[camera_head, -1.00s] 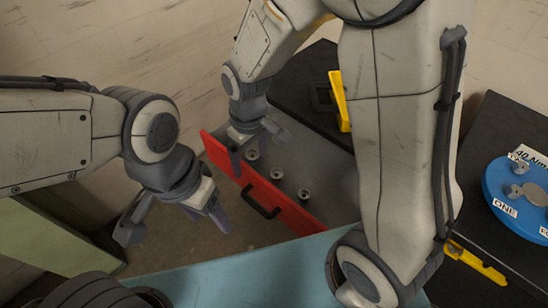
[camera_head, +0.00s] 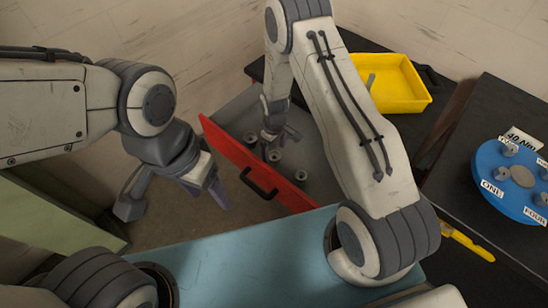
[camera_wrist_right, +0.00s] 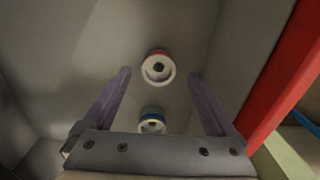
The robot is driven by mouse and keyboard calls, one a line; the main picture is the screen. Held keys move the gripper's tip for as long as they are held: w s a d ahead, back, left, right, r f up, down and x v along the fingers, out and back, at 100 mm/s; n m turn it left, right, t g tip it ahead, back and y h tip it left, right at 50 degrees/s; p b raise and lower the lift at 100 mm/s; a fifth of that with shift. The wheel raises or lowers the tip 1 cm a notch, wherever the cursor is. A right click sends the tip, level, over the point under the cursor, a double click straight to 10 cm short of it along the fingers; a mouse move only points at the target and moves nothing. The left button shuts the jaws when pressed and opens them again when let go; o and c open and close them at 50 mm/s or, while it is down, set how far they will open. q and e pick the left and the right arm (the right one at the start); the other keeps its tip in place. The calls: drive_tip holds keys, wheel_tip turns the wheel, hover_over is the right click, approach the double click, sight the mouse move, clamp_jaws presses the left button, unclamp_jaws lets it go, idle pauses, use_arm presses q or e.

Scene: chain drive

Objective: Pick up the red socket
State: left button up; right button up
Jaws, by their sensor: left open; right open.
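The red socket (camera_wrist_right: 158,68), a pale ring-shaped piece with a red band, stands in the open drawer (camera_head: 325,160). In the right wrist view it lies between the fingertips of my right gripper (camera_wrist_right: 160,80), which is open and empty. A socket with a blue band (camera_wrist_right: 152,122) is close to the gripper's palm. In the head view my right gripper (camera_head: 278,142) is inside the drawer among the small grey sockets, whose bands I cannot make out there. My left gripper (camera_head: 174,200) is open and empty, left of the drawer.
The drawer's red front (camera_head: 230,148) with a black handle (camera_head: 258,188) is a raised edge beside the sockets. A yellow bin (camera_head: 402,88) stands on the black top behind. A blue disc (camera_head: 515,178) with labels is at the right. A light-blue surface (camera_head: 240,272) is in front.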

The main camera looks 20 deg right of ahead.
sight(275, 156)
wheel_tip(275, 156, down, 5)
drive_tip(key=shift+w+p, duration=0.1)
drive_tip(key=shift+p, duration=0.55)
clamp_jaws()
